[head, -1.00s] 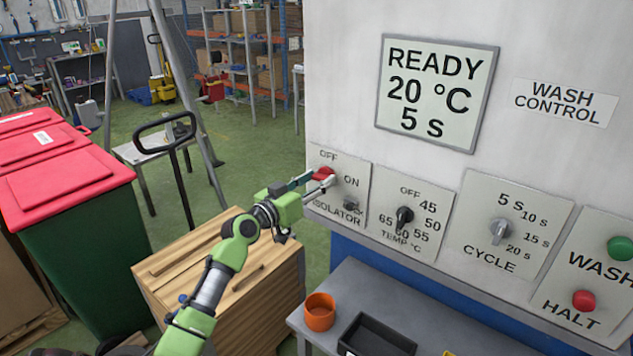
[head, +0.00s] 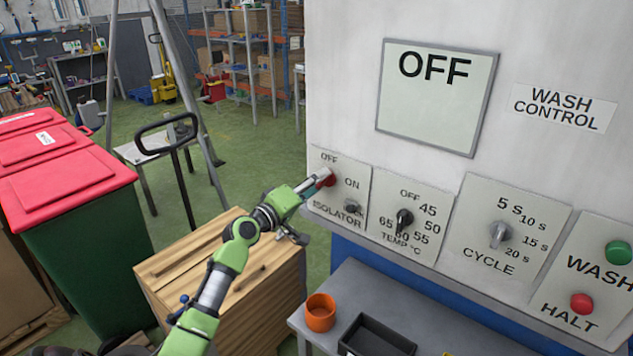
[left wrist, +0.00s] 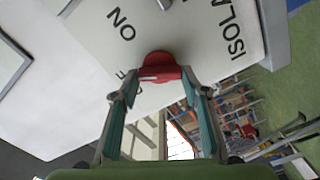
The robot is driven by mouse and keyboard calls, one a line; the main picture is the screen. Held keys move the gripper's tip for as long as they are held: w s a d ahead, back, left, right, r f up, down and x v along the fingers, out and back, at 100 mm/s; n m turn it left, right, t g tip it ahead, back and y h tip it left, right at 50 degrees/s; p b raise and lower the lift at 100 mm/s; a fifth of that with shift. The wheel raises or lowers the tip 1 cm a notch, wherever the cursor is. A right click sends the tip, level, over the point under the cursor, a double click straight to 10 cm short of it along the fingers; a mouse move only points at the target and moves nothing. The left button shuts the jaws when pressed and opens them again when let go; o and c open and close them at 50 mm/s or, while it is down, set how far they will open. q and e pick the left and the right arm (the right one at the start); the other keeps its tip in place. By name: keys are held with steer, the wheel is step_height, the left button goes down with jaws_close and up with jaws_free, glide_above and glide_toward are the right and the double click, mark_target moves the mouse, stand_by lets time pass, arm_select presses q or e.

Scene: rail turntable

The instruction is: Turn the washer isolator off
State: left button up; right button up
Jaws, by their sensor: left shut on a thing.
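The red isolator knob (head: 329,177) sits on its plate (head: 325,205) at the left of the wash panel, between the OFF and ON labels. My left gripper (head: 321,180) is at the knob and partly covers it. In the left wrist view, the red knob (left wrist: 160,67) is between the two fingertips of my left gripper (left wrist: 159,78), which are shut on it. A white mark shows on the knob's near side, toward the partly hidden OFF lettering. The display (head: 436,97) reads OFF. My right gripper is not in view.
The temperature knob (head: 404,217), cycle knob (head: 499,234), green wash button (head: 619,250) and red halt button (head: 582,303) lie to the right. Below are a grey table with an orange cup (head: 320,312) and black tray (head: 377,337). A wooden stack (head: 230,275) stands under my arm.

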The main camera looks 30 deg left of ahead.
arm_select(q)
steer(key=n+p, duration=0.1)
steer(key=n, duration=0.4)
steer(key=shift+a+n+p, duration=0.1)
steer(key=shift+n+p, duration=0.2)
steer(key=shift+p, duration=0.05)
stand_by(0.4)
steer(key=o, duration=1.1)
steer(key=shift+f, duration=0.1)
steer(key=shift+s, duration=0.1)
steer(key=s, duration=1.2)
steer(key=shift+a, duration=0.45)
steer(key=shift+w, duration=0.1)
